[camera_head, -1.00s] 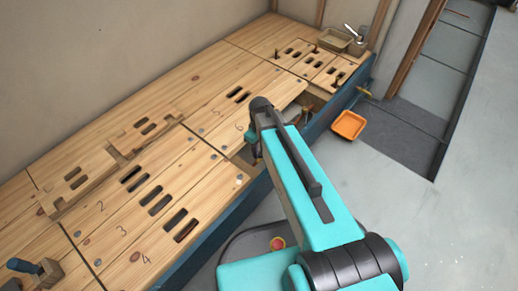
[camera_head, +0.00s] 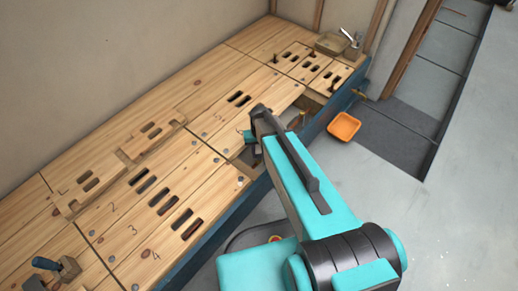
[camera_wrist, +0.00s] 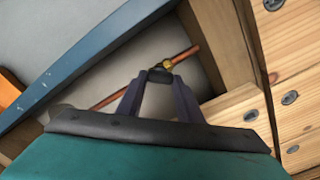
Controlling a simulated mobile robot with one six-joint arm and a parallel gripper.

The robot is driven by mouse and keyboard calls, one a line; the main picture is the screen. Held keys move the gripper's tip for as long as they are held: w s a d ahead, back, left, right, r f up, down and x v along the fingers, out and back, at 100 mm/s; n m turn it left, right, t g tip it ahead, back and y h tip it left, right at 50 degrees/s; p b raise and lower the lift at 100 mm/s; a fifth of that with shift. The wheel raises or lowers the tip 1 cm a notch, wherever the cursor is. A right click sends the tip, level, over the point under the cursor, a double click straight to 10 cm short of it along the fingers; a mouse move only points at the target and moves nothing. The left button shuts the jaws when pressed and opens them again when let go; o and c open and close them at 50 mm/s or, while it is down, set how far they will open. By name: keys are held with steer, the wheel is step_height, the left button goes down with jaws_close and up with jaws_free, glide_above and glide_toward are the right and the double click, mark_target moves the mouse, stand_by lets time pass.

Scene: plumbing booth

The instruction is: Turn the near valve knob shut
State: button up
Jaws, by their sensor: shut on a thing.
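In the wrist view my two dark gripper fingers (camera_wrist: 159,82) close in on a small black knob (camera_wrist: 160,74), which I take as the near valve knob. It sits at a copper pipe (camera_wrist: 182,57) that slants through the opening in the bench. A brass-coloured fitting shows on the pipe just right of the fingertips. My gripper is shut on the knob; how far the knob is turned cannot be told. In the head view my arm reaches into the open gap at the bench's front, and its wrist hides the knob and fingertips.
The wooden bench top (camera_head: 150,215) has slotted boards and numbers. Its blue front edge (camera_head: 222,222) runs beside my arm. Wooden edges frame the gap closely. An orange tray (camera_head: 343,127) lies on the floor to the right.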

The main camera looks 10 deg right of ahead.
mark_target(261, 155)
steer(key=m+p, duration=0.4)
steer(key=m, duration=0.1)
steer(key=shift+s+r, duration=0.1)
steer(key=shift+s+d+m+p, duration=0.15)
steer(key=shift+m+p, duration=0.95)
steer(key=shift+m, duration=1.4)
steer(key=shift+d, duration=0.1)
steer(key=o, duration=1)
steer(key=shift+o, duration=0.4)
steer(key=shift+r, duration=0.65)
step_height(261, 155, up, 12)
steer(key=p, duration=0.2)
steer(key=shift+r+p, duration=0.15)
steer(key=shift+p, duration=0.25)
